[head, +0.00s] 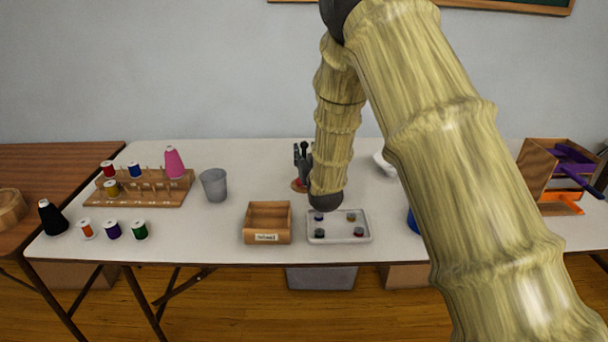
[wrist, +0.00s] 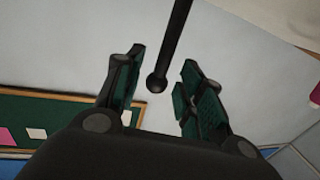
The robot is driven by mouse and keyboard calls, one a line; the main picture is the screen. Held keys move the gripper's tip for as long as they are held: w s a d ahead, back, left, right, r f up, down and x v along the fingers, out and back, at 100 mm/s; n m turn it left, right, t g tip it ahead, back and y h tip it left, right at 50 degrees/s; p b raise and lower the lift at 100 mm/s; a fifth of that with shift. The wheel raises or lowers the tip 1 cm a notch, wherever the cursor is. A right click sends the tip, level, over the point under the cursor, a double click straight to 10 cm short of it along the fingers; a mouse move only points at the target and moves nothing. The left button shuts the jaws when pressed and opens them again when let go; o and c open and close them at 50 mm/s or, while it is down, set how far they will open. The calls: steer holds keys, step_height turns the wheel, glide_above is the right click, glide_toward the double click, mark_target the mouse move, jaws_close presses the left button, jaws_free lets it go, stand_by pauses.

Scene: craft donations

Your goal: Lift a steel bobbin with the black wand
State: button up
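The black wand (wrist: 172,42) has a ball-shaped end and a thin shaft in the wrist view. Its ball end sits in the gap between the two fingers of my gripper (wrist: 160,68), with space showing on both sides. My gripper is open and holds nothing. In the head view my gripper (head: 303,157) is at the back of the table, above a small reddish base (head: 298,186), partly hidden by my arm. Several small bobbins, among them a dark one (head: 319,232) and a brownish one (head: 351,217), lie apart in a white tray (head: 338,240).
A labelled wooden box (head: 267,238) stands left of the tray. A grey cup (head: 214,184) and a spool rack (head: 137,192) stand farther left. A white bowl (head: 384,164) and a blue object (head: 413,222) are partly behind my arm. A wooden holder (head: 541,170) is at right.

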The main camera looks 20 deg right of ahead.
steer(key=shift+w+d+r, duration=0.1)
steer(key=shift+w, duration=1.3)
steer(key=shift+r, duration=0.1)
jaws_close()
